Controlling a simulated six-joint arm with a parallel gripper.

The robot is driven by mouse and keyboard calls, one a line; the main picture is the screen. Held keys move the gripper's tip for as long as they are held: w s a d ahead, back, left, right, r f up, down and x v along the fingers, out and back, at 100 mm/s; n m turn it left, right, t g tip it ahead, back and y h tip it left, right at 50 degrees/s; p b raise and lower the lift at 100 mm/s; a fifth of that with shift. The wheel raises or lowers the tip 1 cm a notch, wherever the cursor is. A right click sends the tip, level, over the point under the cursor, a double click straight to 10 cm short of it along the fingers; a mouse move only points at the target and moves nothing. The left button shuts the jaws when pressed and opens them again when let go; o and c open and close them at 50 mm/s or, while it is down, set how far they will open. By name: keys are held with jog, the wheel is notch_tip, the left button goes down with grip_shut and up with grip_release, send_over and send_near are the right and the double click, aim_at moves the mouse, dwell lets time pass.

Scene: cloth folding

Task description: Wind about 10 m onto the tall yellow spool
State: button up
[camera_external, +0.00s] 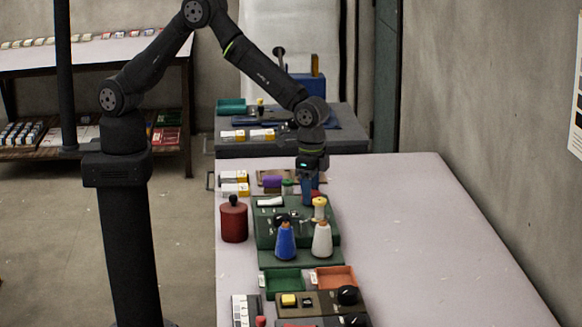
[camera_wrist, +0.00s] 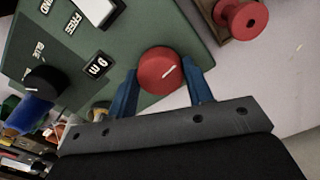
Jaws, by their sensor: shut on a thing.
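My gripper (camera_external: 311,187) is over the far right part of the green winding machine (camera_external: 331,235). A small display (camera_wrist: 97,67) beside the knob seems to read 9 m. A yellow spool (camera_external: 319,208) stands on the machine, just in front of my gripper. A blue thread cone (camera_external: 285,242) and a white thread cone (camera_external: 322,239) stand upright at the machine's front.
A red canister (camera_external: 234,220) stands left of the machine. Green (camera_external: 283,281) and orange (camera_external: 335,277) trays lie in front. A red spool (camera_wrist: 242,18) sits in a brown holder behind. The table's right side (camera_external: 430,240) is clear.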

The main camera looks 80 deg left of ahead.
dwell(0.5)
jog(key=o, duration=1)
notch_tip(320, 180, up, 18)
jog(key=shift+f, duration=0.25)
